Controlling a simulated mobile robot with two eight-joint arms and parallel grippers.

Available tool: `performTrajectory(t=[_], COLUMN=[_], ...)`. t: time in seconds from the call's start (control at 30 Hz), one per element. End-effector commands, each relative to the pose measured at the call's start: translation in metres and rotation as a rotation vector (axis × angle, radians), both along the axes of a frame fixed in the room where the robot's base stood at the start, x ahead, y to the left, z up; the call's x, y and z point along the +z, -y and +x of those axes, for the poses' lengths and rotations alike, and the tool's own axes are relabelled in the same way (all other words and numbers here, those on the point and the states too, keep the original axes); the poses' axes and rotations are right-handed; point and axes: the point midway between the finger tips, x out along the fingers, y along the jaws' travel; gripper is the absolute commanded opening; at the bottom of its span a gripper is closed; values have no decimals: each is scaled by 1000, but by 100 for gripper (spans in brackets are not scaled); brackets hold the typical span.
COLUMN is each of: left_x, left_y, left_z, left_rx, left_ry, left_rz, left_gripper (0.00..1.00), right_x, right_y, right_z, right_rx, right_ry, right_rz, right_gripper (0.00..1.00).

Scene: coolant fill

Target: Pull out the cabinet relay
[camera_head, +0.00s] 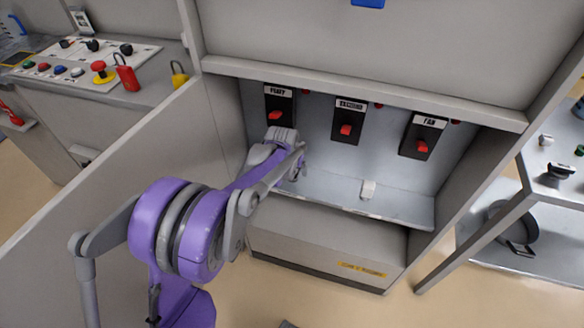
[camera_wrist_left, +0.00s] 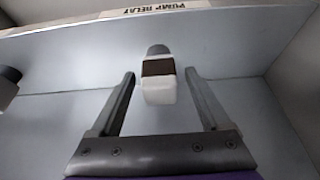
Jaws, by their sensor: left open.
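The cabinet relay (camera_wrist_left: 158,90) is a pale block with a brown band, in front of a dark round part on the grey panel, under a label reading PUMP RELAY that appears upside down in the left wrist view. My left gripper (camera_wrist_left: 160,74) is open, with one finger on each side of the relay and a visible gap to both. In the head view my left gripper (camera_head: 291,160) is inside the open cabinet at its left side, below the left switch, and hides the relay there. My right gripper is not in view.
Three black switches with red levers hang on the cabinet back, including the left one (camera_head: 279,106) and the FAN one (camera_head: 422,137). A small white block (camera_head: 368,190) sits on the cabinet shelf. The open cabinet door (camera_head: 95,190) stands left. A control panel (camera_head: 85,62) is beyond it.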

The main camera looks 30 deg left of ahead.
Motion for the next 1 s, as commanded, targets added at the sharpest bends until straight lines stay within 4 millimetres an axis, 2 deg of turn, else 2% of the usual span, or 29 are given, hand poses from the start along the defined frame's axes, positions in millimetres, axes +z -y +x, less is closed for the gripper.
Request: performTrajectory(t=[0.17, 0.2, 0.63, 0.67, 0.7, 0.87, 0.9, 1.0], left_x=[0, 0, 0, 0, 0, 0, 0, 1], left_y=[0, 0, 0, 0, 0, 0, 0, 0], left_z=[0, 0, 0, 0, 0, 0, 0, 0], left_rx=[0, 0, 0, 0, 0, 0, 0, 0], left_ry=[0, 0, 0, 0, 0, 0, 0, 0], left_rz=[0, 0, 0, 0, 0, 0, 0, 0], left_gripper=[80, 76, 0, 0, 41, 12, 9, 9], right_x=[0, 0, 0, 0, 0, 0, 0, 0], right_y=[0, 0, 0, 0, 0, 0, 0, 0], right_z=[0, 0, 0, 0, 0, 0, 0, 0], right_rx=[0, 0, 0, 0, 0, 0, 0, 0], right_ry=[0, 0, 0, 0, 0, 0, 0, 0], right_rz=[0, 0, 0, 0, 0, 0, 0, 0], right_gripper=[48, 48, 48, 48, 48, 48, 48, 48])
